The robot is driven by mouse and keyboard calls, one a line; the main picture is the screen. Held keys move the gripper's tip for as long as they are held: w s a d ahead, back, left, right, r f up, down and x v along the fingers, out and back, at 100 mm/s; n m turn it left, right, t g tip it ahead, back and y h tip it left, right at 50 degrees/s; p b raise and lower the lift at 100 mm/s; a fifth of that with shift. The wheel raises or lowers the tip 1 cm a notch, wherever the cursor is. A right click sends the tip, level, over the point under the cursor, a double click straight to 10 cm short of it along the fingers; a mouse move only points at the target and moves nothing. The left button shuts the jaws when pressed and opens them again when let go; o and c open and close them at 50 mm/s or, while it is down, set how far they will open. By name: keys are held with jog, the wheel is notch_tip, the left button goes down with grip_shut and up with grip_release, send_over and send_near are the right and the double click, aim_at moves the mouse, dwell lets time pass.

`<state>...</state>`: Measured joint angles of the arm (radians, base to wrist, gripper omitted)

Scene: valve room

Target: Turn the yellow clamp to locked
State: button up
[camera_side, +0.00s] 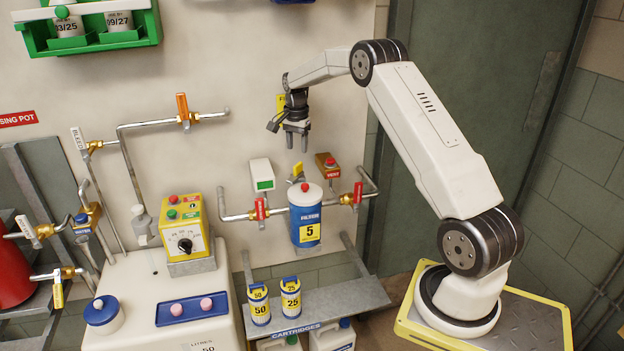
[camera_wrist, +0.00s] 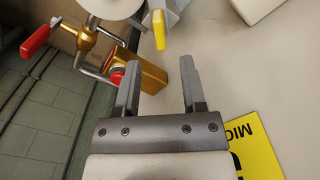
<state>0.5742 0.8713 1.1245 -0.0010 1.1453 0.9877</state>
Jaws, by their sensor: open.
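The yellow clamp (camera_wrist: 159,30) shows in the wrist view as a short yellow lever on a grey bracket, ahead of my fingertips and apart from them. In the side view the clamp (camera_side: 295,179) is small, just above the white lid of the blue filter housing (camera_side: 305,222). My gripper (camera_side: 297,146) hangs above it, fingers pointing down. In the wrist view my gripper (camera_wrist: 160,75) has its two fingers apart with nothing between them. I cannot read any locked marking by the clamp.
A brown VENT box (camera_side: 327,166) with a red button stands right of the clamp; it also shows close by the left finger in the wrist view (camera_wrist: 146,77). Red-handled valves (camera_side: 260,208) flank the housing.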

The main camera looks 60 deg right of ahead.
aim_at(298, 164)
jog(key=shift+f, duration=3.6)
grip_shut()
